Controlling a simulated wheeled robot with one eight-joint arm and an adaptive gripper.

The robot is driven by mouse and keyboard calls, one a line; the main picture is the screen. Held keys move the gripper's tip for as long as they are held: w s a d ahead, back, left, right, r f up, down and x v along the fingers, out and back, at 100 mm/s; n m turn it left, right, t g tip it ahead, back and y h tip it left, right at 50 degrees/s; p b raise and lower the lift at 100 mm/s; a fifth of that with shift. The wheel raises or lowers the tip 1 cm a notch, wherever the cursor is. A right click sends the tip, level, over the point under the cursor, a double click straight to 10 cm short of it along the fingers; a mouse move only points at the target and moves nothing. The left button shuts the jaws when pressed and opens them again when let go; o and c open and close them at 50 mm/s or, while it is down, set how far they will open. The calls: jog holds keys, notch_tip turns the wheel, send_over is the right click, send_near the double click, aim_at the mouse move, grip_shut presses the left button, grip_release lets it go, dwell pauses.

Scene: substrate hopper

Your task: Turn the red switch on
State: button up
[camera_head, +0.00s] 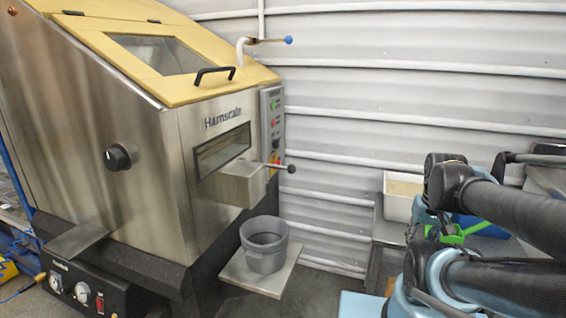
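A steel hopper machine (150,190) marked "Harnscale" fills the left half of the head view. A narrow side panel (270,125) on the machine's right edge also carries red and green buttons. My arm is at the right, well away from the lower panel. I cannot make out my gripper's fingers.
A grey bucket (264,245) stands on a plate (245,272) below the machine's chute (230,183). A lever (281,167) juts out there. A black knob (120,157) is on the machine's side. A white bin (400,197) stands beyond my arm.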

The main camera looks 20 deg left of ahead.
jog(key=shift+o, duration=1.4)
jog(key=shift+w, duration=0.1)
jog(key=o, duration=0.3)
jog(key=shift+s+a+r, duration=0.15)
jog(key=shift+s+r, duration=0.1)
jog(key=shift+s, duration=0.1)
jog(key=w+a+r+n+y, duration=0.3)
jog(key=w+a+n+y, duration=0.35)
jog(key=w+a, duration=0.95)
jog(key=w+a+r+n+y, duration=0.4)
jog(key=w+a+n+y, duration=0.25)
jog(key=w+a, duration=0.85)
jog(key=w+a+f+n+g+y, duration=0.1)
jog(key=w+a+f+n+y, duration=0.35)
jog(key=w, duration=0.45)
jog(key=shift+m+y, duration=0.25)
jog(key=shift+m, duration=0.1)
jog(key=a, duration=0.5)
jog(key=w+a, duration=0.1)
jog(key=a, duration=1.1)
jog(key=shift+w+f, duration=0.35)
